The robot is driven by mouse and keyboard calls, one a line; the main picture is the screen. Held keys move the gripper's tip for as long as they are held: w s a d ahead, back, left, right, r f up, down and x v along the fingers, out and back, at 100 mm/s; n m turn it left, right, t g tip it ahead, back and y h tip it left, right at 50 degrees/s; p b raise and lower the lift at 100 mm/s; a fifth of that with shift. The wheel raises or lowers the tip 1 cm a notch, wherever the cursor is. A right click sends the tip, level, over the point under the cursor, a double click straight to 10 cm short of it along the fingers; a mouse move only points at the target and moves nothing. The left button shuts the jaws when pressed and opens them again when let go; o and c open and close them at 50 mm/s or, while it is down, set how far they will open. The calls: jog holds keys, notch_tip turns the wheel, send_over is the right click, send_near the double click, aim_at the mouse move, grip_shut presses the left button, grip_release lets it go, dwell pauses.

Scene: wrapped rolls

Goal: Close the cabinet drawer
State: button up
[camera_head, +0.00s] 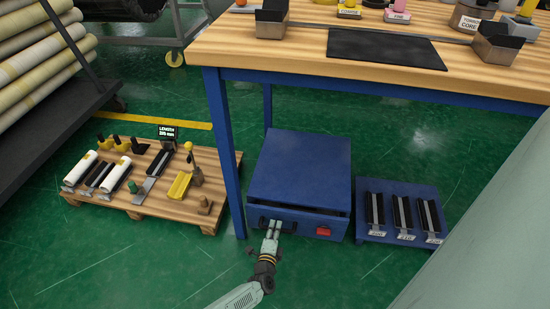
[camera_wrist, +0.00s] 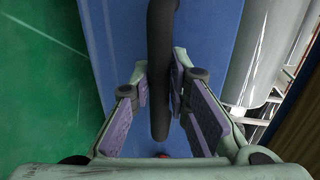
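The blue cabinet (camera_head: 302,165) stands on the floor under the workbench. Its drawer front (camera_head: 297,229) stands slightly forward, with a dark gap showing below the cabinet top at the right. A red patch is on the front's right part. The black drawer handle (camera_wrist: 160,50) is on the left part of the front. My gripper (camera_head: 272,229) is at this handle. In the wrist view my gripper's fingertips (camera_wrist: 161,85) lie close on both sides of the handle bar and appear to touch it. The drawer's inside is hidden.
The blue table leg (camera_head: 223,150) stands close left of the cabinet. A blue rack (camera_head: 372,237) with several black holders is close at the right. A wooden pallet (camera_head: 150,200) with rolls lies farther left. The green floor (camera_head: 150,270) in front is clear.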

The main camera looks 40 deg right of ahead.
aim_at(277, 220)
grip_shut()
dwell(0.3)
jog(key=b+x, duration=0.2)
jog(key=x, duration=0.1)
jog(key=b+x, duration=0.1)
jog(key=shift+w+d+r, duration=0.15)
jog(key=shift+r, duration=0.15)
jog(key=shift+w+r, duration=0.15)
jog(key=shift+r, duration=0.05)
jog(key=shift+o, duration=2.2)
grip_release()
jog(key=shift+d, duration=0.2)
jog(key=shift+o, duration=0.4)
jog(key=shift+a, duration=0.2)
